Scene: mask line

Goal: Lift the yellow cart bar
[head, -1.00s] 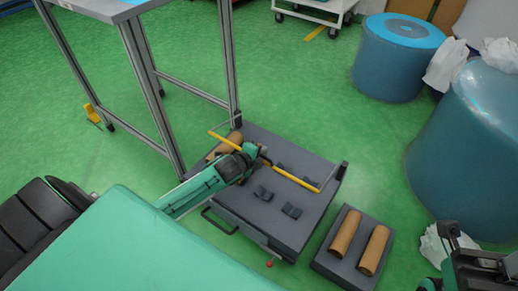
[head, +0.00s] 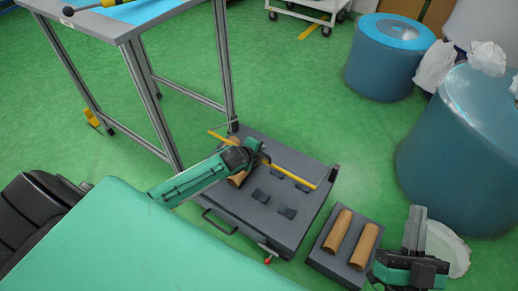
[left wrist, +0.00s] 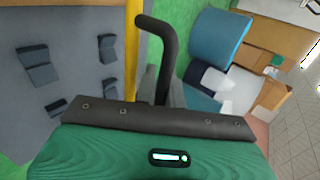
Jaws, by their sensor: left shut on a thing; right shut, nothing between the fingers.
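The yellow cart bar (head: 293,175) runs above the dark grey flat cart (head: 240,210), from its back left to its right corner post. My left gripper (head: 262,152) is shut on the bar near its middle, and the fingertips partly hide it. My right gripper (head: 414,230) is shut and empty at the lower right, beyond the small grey platform.
A small grey platform (head: 322,254) with two brown rolls (head: 363,246) lies right of the cart. A metal-framed table (head: 135,22) stands behind at left. Blue drums (head: 455,160) and white bags stand at right. Green floor (head: 290,90) is clear behind the cart.

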